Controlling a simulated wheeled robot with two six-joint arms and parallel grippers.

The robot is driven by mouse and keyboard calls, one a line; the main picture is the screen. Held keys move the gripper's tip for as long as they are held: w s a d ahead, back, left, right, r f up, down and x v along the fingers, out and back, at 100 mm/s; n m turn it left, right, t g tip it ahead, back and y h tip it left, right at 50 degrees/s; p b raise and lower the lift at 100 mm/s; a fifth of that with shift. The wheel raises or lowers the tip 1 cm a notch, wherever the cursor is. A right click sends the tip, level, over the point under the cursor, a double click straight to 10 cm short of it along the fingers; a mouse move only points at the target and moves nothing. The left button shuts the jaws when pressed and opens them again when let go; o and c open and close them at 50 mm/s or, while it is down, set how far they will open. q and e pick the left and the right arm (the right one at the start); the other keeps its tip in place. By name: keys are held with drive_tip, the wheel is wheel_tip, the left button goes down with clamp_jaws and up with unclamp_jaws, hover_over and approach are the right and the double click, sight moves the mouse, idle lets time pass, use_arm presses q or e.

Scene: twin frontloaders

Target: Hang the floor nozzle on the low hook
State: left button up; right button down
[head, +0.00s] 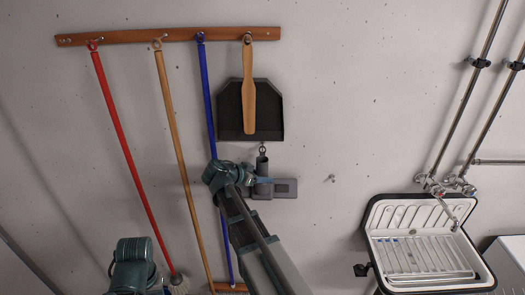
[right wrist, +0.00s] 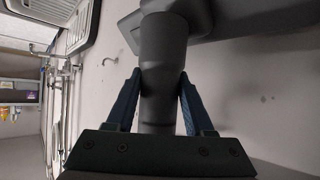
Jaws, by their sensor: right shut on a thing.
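The grey floor nozzle (head: 285,188) is held in front of the wall, with its flat head low and its neck (head: 262,163) pointing up. My right gripper (head: 262,181) is shut on the neck. In the right wrist view, the blue fingers of the gripper (right wrist: 157,95) lie on either side of the grey neck (right wrist: 161,55), and the wide head is at the top. The low hook (head: 332,178) is on the bare wall right of the nozzle, apart from it. It also shows in the right wrist view (right wrist: 110,60). My left gripper's fingers are not visible.
A wooden rail (head: 170,36) holds a red broom (head: 120,150), a tan handle (head: 178,150), a blue handle (head: 205,95) and a dustpan (head: 235,110) with a brush. A white sink (head: 385,215) with pipes stands at the right. The wall around the hook is clear.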

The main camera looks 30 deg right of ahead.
drive_tip(key=shift+f, duration=0.25)
idle(0.3)
drive_tip(key=shift+f+b, duration=0.4)
drive_tip(key=shift+b, duration=0.2)
drive_tip(key=shift+c, duration=1)
unclamp_jaws()
drive_tip(key=p+v, duration=0.7)
drive_tip(key=v, duration=0.7)
drive_tip(key=shift+p, duration=0.3)
